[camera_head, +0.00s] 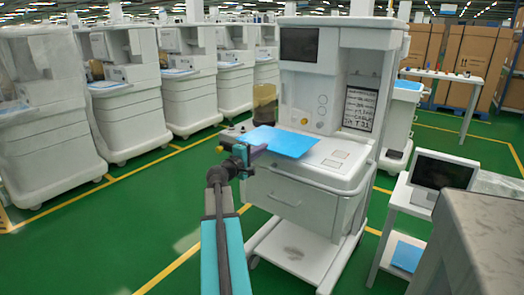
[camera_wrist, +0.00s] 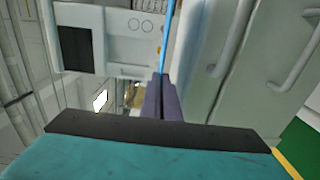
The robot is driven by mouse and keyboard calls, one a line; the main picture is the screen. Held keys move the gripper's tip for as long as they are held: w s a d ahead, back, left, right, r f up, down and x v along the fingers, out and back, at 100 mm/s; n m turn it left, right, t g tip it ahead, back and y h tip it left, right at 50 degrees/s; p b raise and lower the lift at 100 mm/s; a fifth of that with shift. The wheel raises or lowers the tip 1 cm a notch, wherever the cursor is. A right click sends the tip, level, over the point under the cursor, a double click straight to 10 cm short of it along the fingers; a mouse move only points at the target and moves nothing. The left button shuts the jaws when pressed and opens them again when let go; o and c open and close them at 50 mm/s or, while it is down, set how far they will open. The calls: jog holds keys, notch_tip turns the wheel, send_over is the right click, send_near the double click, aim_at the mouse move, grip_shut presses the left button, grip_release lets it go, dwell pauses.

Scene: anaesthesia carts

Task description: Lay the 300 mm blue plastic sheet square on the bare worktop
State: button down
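The blue plastic sheet (camera_head: 282,141) is flat and roughly level over the worktop (camera_head: 322,172) of the anaesthesia cart. My gripper (camera_head: 258,150) is at the sheet's near left edge, in front of the worktop. In the wrist view the sheet (camera_wrist: 168,40) shows edge-on as a thin blue strip running into the closed fingers (camera_wrist: 163,100). The gripper is shut on the sheet. Part of the worktop shows bare in front and to the right of it. I cannot tell whether the sheet's far part touches the worktop.
Drawers (camera_head: 292,195) are below the worktop, and a lower shelf (camera_head: 295,250) below them. A small table with a monitor (camera_head: 442,172) stands at right, with another blue sheet (camera_head: 407,257) low on it. More carts (camera_head: 130,90) stand behind left. Green floor at left is clear.

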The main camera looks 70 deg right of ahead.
jog(key=shift+f+b, duration=2.25)
jog(key=shift+f, duration=0.45)
jog(key=c, duration=1.9)
grip_release()
jog(key=shift+c, duration=0.2)
jog(key=v, duration=1.3)
jog(key=shift+a+p, duration=0.35)
jog(key=shift+a, duration=0.05)
jog(key=shift+w, duration=0.15)
